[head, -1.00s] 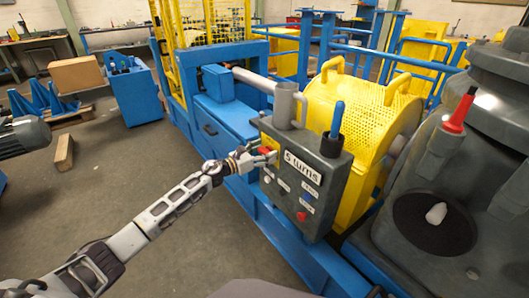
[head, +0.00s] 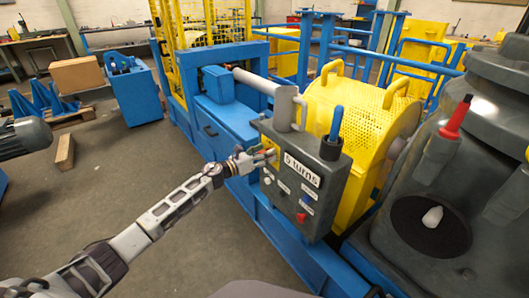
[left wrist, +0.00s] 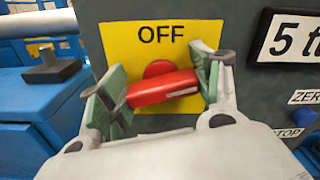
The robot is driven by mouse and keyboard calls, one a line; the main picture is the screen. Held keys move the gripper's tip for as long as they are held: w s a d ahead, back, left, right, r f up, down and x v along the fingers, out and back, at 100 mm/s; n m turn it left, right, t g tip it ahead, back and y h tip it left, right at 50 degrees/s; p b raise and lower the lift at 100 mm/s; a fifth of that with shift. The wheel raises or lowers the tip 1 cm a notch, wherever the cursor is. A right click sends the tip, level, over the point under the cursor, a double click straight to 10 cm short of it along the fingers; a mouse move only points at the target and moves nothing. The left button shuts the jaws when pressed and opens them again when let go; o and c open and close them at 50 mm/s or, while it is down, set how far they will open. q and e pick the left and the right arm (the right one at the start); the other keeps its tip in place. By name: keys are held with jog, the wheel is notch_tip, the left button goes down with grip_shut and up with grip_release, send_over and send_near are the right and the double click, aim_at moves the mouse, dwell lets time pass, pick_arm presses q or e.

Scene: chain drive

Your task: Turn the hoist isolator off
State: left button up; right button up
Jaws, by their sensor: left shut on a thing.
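The isolator's red handle (left wrist: 165,88) sits on a yellow plate (left wrist: 125,45) marked OFF, on the left side of the grey control box (head: 310,222). The handle lies nearly level, its right end slightly higher. The word OFF stands above the handle. My left gripper (left wrist: 160,90) is shut on the handle, one green-padded finger at each end. In the head view my left gripper (head: 266,156) reaches the box's left edge and hides most of the handle. My right gripper is not in view.
The box carries a "5 turns" display (head: 301,169), ZERO and STOP labels, and small buttons. A blue lever (head: 336,123) rises from its top. A yellow perforated guard (head: 355,110) stands behind. Open floor (head: 110,190) lies to the left.

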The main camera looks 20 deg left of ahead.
pick_arm(q)
jog(key=n+p, duration=0.2)
jog(key=n, duration=0.2)
jog(key=shift+w+a+r+n+p, duration=0.1)
jog(key=shift+n+p, duration=0.2)
jog(key=n+p, duration=0.2)
jog(key=n, duration=0.1)
jog(key=n+p, duration=0.1)
jog(key=n, duration=0.1)
jog(key=n+p, duration=0.1)
jog(key=n, duration=0.1)
jog(key=n+p, duration=0.1)
jog(key=n, duration=0.1)
jog(key=shift+w+a+f+p, duration=0.1)
jog(key=shift+f+p, duration=0.2)
jog(key=shift+p, duration=0.05)
jog(key=shift+f+n, duration=0.1)
jog(key=shift+n, duration=0.6)
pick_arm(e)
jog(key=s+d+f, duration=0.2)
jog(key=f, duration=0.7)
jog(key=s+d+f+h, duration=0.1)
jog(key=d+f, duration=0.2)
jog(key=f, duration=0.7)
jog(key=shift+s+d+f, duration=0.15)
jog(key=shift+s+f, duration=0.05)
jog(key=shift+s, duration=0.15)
pick_arm(q)
jog(key=o, duration=1)
